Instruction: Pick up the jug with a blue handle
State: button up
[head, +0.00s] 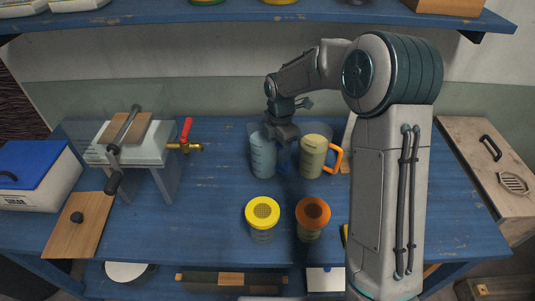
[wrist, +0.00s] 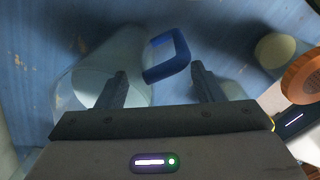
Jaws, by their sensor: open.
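The clear jug with the blue handle stands upright on the blue table; its pale bluish body (head: 263,157) shows in the head view. In the wrist view its clear body (wrist: 98,78) is at the left and its blue handle (wrist: 172,57) sticks out to the right. My gripper (head: 284,133) is over the handle side of the jug in the head view and hides part of it. In the wrist view my gripper (wrist: 160,72) is open, with the handle between and just past its fingertips. One finger overlaps the jug's body in the picture; I cannot tell if they touch.
A jug with an orange handle (head: 312,157) stands close on the right. A jar with a yellow lid (head: 262,211) and one with an orange lid (head: 313,212) stand in front. A press stand (head: 135,145) is at the left. A blue shelf (head: 200,20) runs above.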

jog(key=shift+f, duration=1.15)
grip_shut()
dwell(0.5)
